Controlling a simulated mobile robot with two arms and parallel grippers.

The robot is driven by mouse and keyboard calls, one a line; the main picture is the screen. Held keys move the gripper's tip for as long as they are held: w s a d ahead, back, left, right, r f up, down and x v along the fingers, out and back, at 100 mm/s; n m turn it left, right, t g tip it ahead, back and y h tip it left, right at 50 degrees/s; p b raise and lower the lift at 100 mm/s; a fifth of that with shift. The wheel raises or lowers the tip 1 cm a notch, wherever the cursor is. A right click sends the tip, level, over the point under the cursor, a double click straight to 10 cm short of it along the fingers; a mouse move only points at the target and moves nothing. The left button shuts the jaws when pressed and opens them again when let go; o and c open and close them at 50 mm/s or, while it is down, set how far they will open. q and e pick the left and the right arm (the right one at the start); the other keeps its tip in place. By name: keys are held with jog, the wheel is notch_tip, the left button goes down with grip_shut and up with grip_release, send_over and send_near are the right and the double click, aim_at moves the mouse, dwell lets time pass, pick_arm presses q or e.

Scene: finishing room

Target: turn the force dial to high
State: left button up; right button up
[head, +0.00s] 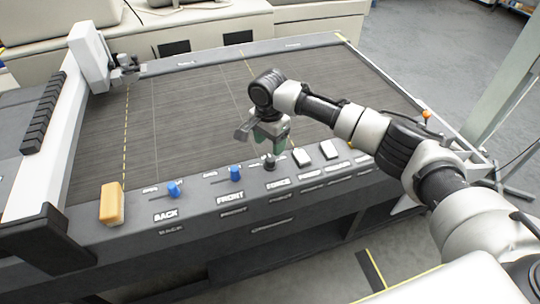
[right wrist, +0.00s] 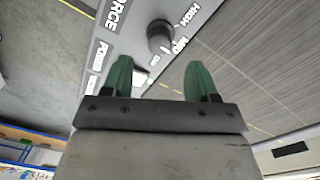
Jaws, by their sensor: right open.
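The force dial (head: 270,163) is a small dark round knob on the grey front panel, beside the FORCE label. In the right wrist view the dial (right wrist: 160,36) stands beyond my fingertips, with LOW, MID and HIGH labels around it. A small pale mark shows on its near side; I cannot tell its exact setting. My right gripper (head: 268,146) hangs just above the dial, pointing down. Its green fingers (right wrist: 158,70) are open and empty, with the dial ahead of the gap and apart from them. My left gripper is not in view.
Two blue sliders, BACK (head: 173,189) and FRONT (head: 235,173), sit left of the dial. White switches (head: 302,157) sit right of it. A yellow block (head: 112,204) stands at the panel's left end. The dark ribbed bed (head: 180,110) behind is clear.

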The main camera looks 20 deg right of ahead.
aim_at(270, 158)
notch_tip(270, 158, down, 6)
jog(key=shift+s+f+p, duration=0.1)
jog(key=shift+f+p, duration=0.1)
jog(key=shift+p, duration=0.2)
jog(key=c, duration=0.9)
